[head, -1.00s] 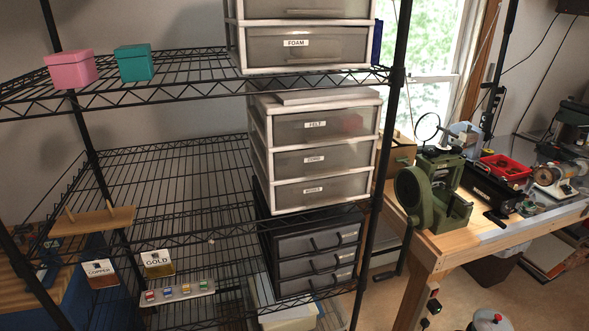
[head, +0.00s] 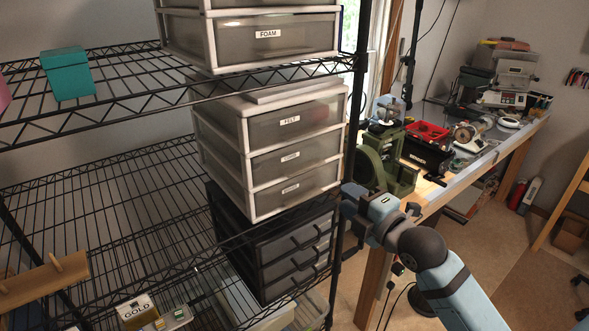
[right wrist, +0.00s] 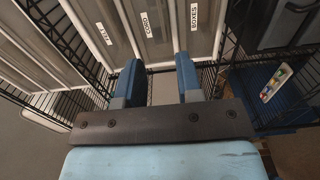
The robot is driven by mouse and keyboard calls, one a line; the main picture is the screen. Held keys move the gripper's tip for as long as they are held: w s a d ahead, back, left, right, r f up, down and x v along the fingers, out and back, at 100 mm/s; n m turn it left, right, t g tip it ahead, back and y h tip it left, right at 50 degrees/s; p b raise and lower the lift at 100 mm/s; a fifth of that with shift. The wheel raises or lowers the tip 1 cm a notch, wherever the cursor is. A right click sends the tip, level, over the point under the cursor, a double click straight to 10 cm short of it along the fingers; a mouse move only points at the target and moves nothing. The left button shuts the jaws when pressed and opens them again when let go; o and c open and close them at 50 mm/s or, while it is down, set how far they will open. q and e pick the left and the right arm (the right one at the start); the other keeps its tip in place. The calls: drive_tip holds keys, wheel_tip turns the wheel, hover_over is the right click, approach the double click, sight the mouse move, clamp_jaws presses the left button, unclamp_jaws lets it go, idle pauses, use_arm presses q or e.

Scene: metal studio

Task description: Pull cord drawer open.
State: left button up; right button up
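The cord drawer (head: 270,168) is the middle one of the white-framed unit with grey drawer fronts on the shelf; it looks closed. Its label is small in the head view but reads as cord in the right wrist view (right wrist: 150,45). The felt drawer (head: 270,132) is above it and a third labelled drawer (head: 270,199) below. My right gripper (head: 350,200) is at the right of the unit, by the rack post. In the right wrist view its two blue fingers (right wrist: 158,80) are apart with nothing between them, pointing toward the drawer fronts. My left gripper is out of view.
A black wire rack (head: 120,185) carries the unit. A foam drawer (head: 255,38) is above, and a black drawer unit (head: 290,250) with handles below. A workbench (head: 435,195) with a green machine (head: 385,160) stands close behind my right arm.

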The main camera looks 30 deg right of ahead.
sight(307, 170)
drive_tip(key=w+p, duration=0.1)
drive_tip(key=w, duration=0.3)
drive_tip(key=w+p, duration=0.1)
drive_tip(key=w, duration=0.3)
drive_tip(key=w+p, duration=0.1)
drive_tip(key=w, duration=0.3)
drive_tip(key=shift+a, duration=0.35)
drive_tip(key=shift+w+a+p, duration=0.1)
drive_tip(key=shift+w+p, duration=0.3)
drive_tip(key=shift+w, duration=0.2)
clamp_jaws()
